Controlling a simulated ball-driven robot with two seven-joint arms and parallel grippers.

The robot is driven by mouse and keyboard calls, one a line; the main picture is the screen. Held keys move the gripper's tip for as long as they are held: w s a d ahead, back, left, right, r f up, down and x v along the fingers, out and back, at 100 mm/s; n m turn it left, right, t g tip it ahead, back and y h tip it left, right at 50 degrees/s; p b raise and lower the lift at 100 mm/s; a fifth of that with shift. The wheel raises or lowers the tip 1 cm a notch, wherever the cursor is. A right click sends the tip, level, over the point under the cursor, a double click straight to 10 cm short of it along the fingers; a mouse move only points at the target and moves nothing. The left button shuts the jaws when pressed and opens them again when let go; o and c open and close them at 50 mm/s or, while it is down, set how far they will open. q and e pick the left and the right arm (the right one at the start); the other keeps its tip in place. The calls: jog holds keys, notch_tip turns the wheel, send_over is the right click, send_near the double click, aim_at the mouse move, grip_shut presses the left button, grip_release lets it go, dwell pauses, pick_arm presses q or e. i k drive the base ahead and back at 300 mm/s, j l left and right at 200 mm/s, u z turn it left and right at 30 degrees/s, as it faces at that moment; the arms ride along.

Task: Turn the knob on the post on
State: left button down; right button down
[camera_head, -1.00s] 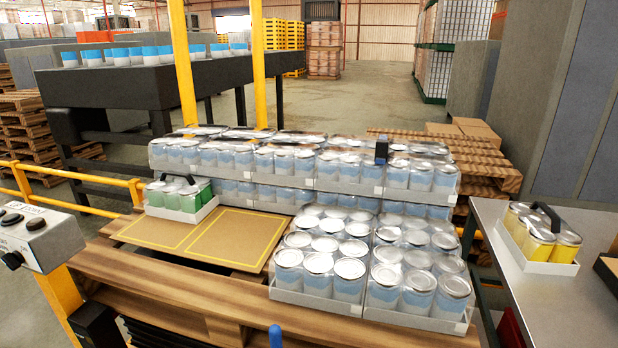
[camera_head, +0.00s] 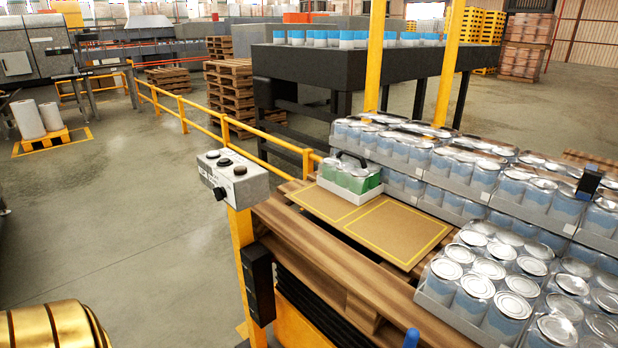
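A grey control box (camera_head: 236,180) sits on top of a yellow post (camera_head: 243,262), left of the picture's middle. A black knob (camera_head: 219,193) sticks out from the box's front face. Several dark round controls (camera_head: 225,162) are on its sloped top. I cannot read the knob's setting from here. A black box (camera_head: 258,285) is fixed to the post lower down. A gold ringed part at the bottom left looks like my own arm.
A yellow rail (camera_head: 205,130) runs behind the box. The floor (camera_head: 110,235) to the left is open.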

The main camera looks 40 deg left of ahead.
aim_at(219, 193)
jog(key=u, duration=1.8)
